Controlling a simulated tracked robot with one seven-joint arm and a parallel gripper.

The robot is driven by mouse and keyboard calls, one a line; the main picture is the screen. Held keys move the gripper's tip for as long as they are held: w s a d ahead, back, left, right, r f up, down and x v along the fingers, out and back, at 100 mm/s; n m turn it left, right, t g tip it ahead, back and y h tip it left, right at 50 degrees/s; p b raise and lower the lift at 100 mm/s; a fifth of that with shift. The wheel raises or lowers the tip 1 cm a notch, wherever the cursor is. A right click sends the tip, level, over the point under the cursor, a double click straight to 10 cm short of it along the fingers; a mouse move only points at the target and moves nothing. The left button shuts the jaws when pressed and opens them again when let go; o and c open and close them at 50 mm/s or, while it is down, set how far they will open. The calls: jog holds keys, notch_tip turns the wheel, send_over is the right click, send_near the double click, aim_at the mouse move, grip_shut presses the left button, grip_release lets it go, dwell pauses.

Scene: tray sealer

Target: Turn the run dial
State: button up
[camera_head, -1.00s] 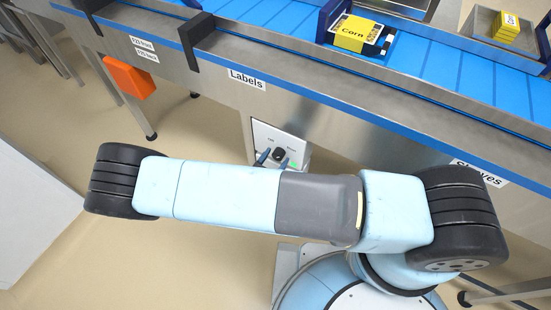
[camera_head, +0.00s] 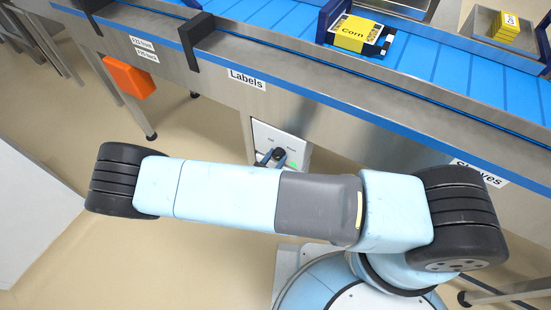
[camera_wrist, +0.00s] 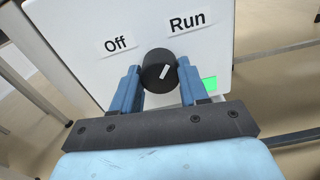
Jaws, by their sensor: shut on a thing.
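The run dial (camera_wrist: 164,71) is a round black knob with a white pointer line, on a white panel (camera_wrist: 90,75). In the wrist view its pointer slants up and to the right, towards the "Run" label (camera_wrist: 187,22); the "Off" label (camera_wrist: 116,44) is at upper left. My gripper (camera_wrist: 158,80) is shut on the dial, with one blue finger on each side. In the head view the dial (camera_head: 279,154) shows small beyond my arm, and my fingers beside it are partly hidden.
A green light (camera_wrist: 209,84) shows on the panel to the dial's lower right. Above the panel runs the conveyor's metal side (camera_head: 330,120), with a Corn pack (camera_head: 352,34) on the blue belt. An orange box (camera_head: 129,77) hangs at the left. Metal legs stand nearby.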

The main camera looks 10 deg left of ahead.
jog(key=shift+n, duration=0.3)
jog(key=n, duration=0.7)
jog(key=shift+w+n, duration=0.1)
jog(key=shift+n, duration=0.3)
jog(key=n, duration=0.3)
jog(key=shift+a+n, duration=0.1)
jog(key=shift+n, duration=1.8)
jog(key=shift+a+n, duration=0.1)
jog(key=shift+n, duration=0.2)
jog(key=o, duration=1.1)
jog(key=shift+c, duration=0.2)
